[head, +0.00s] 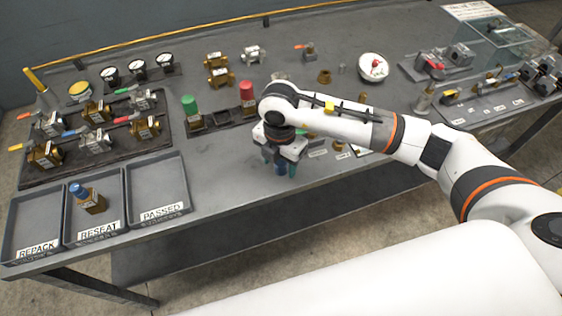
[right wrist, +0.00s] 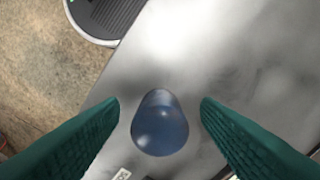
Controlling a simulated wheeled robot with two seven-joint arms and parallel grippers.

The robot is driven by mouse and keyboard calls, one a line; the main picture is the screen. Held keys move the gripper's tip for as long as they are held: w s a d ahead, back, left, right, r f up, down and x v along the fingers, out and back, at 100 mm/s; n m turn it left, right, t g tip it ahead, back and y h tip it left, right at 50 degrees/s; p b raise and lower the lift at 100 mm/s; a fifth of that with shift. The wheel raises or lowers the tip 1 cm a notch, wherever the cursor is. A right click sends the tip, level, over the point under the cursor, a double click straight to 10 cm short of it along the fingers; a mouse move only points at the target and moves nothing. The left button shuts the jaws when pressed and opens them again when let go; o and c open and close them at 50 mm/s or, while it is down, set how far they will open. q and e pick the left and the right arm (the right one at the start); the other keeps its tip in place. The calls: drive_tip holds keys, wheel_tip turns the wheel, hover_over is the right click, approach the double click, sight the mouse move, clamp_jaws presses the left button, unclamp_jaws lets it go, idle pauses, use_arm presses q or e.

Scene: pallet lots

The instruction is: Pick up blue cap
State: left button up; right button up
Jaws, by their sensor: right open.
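The blue cap (right wrist: 160,124) stands on the grey bench top between the two teal fingers of my right gripper (right wrist: 160,108) in the right wrist view. A gap shows on both sides of it, so the fingers are open and do not touch it. In the head view my right gripper (head: 280,165) points down near the bench's front edge, and a bit of the blue cap (head: 281,169) shows between the fingers. The rest of the cap is hidden by the gripper. My left gripper is not in view.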

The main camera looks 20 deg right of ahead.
drive_tip(key=c, duration=1.1)
drive_tip(key=shift+o, duration=0.2)
drive_tip(key=shift+r, duration=0.15)
